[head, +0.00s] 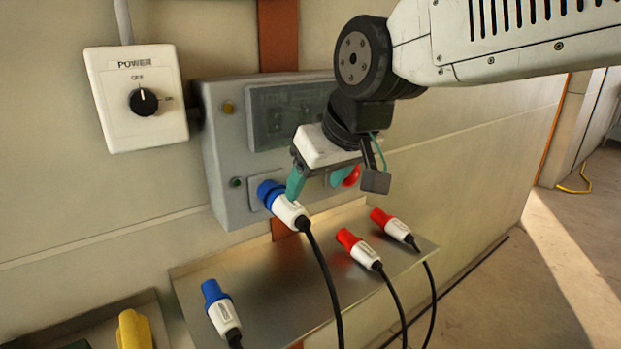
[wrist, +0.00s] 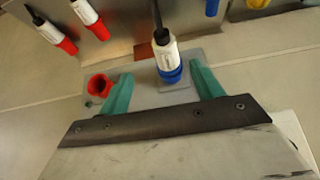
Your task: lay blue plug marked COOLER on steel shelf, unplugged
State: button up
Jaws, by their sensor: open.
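A white plug with a blue end (head: 289,212) sits in the blue socket (head: 270,191) of the grey wall box, its black cable hanging down. Its lettering is too small to read. In the wrist view the plug (wrist: 166,53) stands between the teal fingers, with gaps at both sides. My gripper (head: 315,186) is open at the box front; the wrist view shows its spread fingers (wrist: 160,73). The steel shelf (head: 285,285) is below the box. A second blue plug (head: 222,314) lies on its left part, its label also unreadable.
Two red plugs (head: 360,248) (head: 395,228) lie on the shelf's right part, cables over its front edge. The POWER switch knob (head: 143,102) points to OFF. A yellow object (head: 134,330) is at lower left. The shelf's middle is bare.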

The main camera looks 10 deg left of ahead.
aim_at(296, 207)
jog(key=shift+a+r+x, duration=0.1)
jog(key=shift+a+x, duration=0.1)
jog(key=shift+x, duration=1.7)
jog(key=shift+a+r+x, duration=0.1)
jog(key=shift+a+x, duration=0.05)
jog(key=shift+x, duration=1.7)
jog(key=shift+a+x, duration=0.2)
jog(key=shift+x, duration=1.7)
jog(key=shift+s, duration=0.1)
jog(key=c, duration=1.2)
